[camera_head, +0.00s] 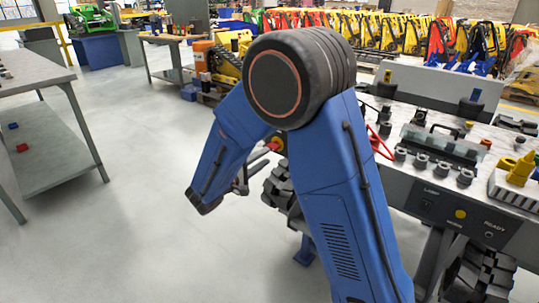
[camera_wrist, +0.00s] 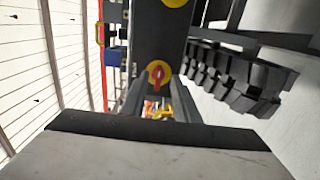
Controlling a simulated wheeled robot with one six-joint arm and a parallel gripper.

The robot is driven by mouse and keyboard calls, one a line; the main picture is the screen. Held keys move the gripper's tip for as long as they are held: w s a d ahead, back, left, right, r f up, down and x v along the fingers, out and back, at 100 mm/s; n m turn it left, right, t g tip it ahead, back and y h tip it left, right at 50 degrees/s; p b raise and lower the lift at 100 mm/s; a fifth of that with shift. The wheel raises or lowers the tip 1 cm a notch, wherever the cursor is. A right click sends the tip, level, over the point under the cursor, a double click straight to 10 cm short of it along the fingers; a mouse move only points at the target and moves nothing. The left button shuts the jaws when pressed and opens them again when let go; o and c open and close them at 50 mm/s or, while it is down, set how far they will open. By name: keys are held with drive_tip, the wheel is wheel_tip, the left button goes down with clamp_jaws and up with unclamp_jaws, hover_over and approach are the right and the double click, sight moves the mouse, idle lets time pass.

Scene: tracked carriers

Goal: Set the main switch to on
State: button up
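The main switch is a round yellow plate with a red rotary handle (camera_wrist: 159,75), on a dark panel in the wrist view. The handle stands roughly upright in that picture. In the head view, part of the red and yellow switch (camera_head: 276,144) shows just left of my upper arm. My gripper (camera_head: 243,178) is low and left of it, partly hidden by my arm. In the wrist view the gripper fingers (camera_wrist: 160,98) stand apart with a gap between them. They point toward the switch, and nothing is held. I cannot tell the exact distance to the handle.
Black rubber tracks (camera_wrist: 235,80) lie close to the right of the switch. A grey table (camera_head: 40,75) stands at the left. The floor between is clear.

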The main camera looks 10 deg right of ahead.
drive_tip(key=v, duration=1.2)
drive_tip(key=s+d+r+m+g+y, duration=0.1)
drive_tip(key=s+d+m+g+y, duration=0.1)
drive_tip(key=s+d+g, duration=0.6)
drive_tip(key=s+d+r+m+g+y, duration=0.15)
drive_tip(key=s+d, duration=0.35)
drive_tip(key=d, duration=0.8)
drive_tip(key=s+r+m+t+y, duration=0.1)
drive_tip(key=s+m+t+y, duration=0.2)
drive_tip(key=s+y, duration=0.8)
drive_tip(key=shift+s+m+t, duration=0.35)
drive_tip(key=shift+s, duration=3)
drive_tip(key=shift+r, duration=0.1)
